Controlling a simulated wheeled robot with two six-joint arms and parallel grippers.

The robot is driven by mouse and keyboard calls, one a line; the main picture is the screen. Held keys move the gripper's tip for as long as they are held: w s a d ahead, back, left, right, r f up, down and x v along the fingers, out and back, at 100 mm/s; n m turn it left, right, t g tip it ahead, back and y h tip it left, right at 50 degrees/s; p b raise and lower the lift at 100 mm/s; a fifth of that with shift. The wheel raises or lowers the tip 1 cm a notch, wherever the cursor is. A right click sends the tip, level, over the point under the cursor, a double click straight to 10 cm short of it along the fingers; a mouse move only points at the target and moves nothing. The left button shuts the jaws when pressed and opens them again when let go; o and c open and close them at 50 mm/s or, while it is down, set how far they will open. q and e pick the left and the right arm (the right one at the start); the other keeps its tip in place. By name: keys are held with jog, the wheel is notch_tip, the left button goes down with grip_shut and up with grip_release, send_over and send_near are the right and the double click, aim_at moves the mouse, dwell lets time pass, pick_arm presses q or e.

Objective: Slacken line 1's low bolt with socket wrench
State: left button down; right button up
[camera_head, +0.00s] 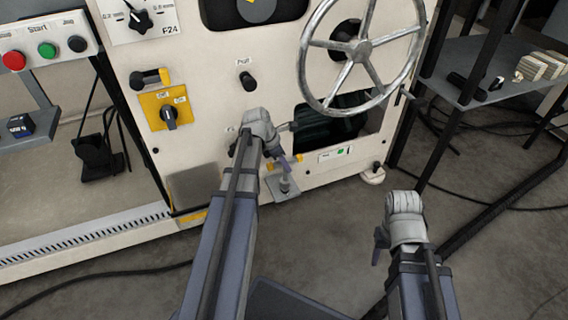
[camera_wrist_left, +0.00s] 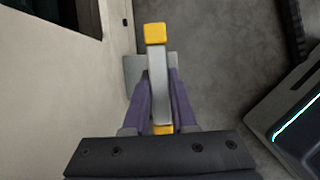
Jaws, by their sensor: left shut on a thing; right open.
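My left gripper (camera_head: 286,165) is low in front of the cream machine (camera_head: 230,95), near its bottom edge. It is shut on a grey bar with yellow ends, seemingly the socket wrench (camera_wrist_left: 157,85), which lies between the purple fingers in the left wrist view. In the head view a yellow end of the wrench (camera_head: 298,158) shows beside the fingers. Just below stands a grey bolt-like foot (camera_head: 285,185) on a floor plate (camera_head: 290,195); whether it is the low bolt or touches the wrench I cannot tell. My right gripper (camera_head: 380,245) is open, its fingers mostly hidden by its arm.
A large spoked handwheel (camera_head: 362,50) juts from the machine above right. A dark opening (camera_head: 325,125) lies below it. A yellow switch plate (camera_head: 165,107) is at left. A shelf rack (camera_head: 475,75) stands at right. Cables cross the floor; the middle floor (camera_head: 330,230) is clear.

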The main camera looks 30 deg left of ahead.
pick_arm(q)
jog(key=shift+f+b, duration=0.8)
jog(key=shift+b, duration=0.05)
dwell(2.0)
jog(key=shift+s+d+n, duration=0.1)
jog(key=shift+n, duration=0.5)
jog(key=shift+n+t+y, duration=0.3)
jog(key=shift+n, duration=0.2)
jog(key=shift+n, duration=0.8)
jog(key=shift+n+y, duration=0.4)
